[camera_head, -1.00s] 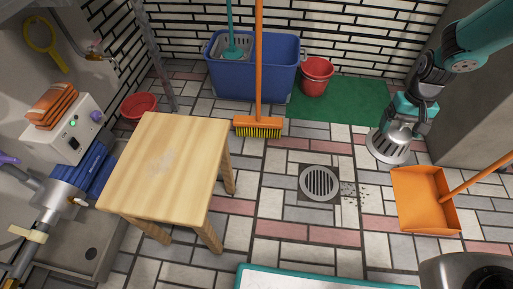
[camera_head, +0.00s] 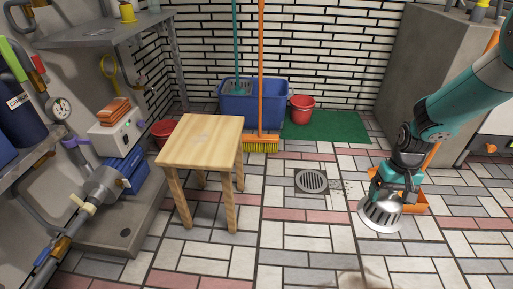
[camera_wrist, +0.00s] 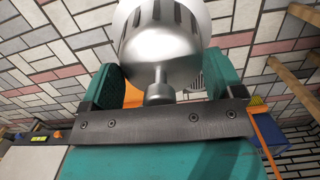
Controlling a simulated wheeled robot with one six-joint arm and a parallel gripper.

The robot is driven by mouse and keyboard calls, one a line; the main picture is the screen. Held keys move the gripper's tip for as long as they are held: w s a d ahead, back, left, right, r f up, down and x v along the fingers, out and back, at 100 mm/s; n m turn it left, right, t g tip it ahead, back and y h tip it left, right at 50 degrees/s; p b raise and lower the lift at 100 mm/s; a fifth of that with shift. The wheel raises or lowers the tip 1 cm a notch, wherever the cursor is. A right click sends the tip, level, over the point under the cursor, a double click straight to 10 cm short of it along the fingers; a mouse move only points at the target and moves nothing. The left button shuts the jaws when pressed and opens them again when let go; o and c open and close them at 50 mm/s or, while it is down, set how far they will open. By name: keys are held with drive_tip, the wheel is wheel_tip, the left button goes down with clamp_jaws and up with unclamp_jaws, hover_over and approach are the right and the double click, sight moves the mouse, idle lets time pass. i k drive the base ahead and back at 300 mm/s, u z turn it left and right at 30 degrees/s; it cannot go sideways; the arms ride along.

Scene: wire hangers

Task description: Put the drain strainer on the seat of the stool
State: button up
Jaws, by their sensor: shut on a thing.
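The drain strainer (camera_head: 381,214) is a silver metal dome with slots and a wide flat rim. My gripper (camera_head: 396,192) is shut on it from above, and it hangs rim down at the right of the head view. In the wrist view the strainer (camera_wrist: 161,45) shows between my two teal fingers, with its small knob near the palm. The stool (camera_head: 203,141) is light wood with a square seat and stands left of the middle, well apart from my gripper.
A round floor drain grate (camera_head: 311,181) lies between stool and gripper, with dark specks beside it. An orange broom (camera_head: 261,80) stands behind the stool by a blue bucket (camera_head: 270,103). A red bucket (camera_head: 301,109) stands near the green mat (camera_head: 340,126). An orange dustpan (camera_head: 413,203) is behind my gripper.

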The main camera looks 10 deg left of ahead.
sight(206, 130)
drive_tip(key=u, duration=1.05)
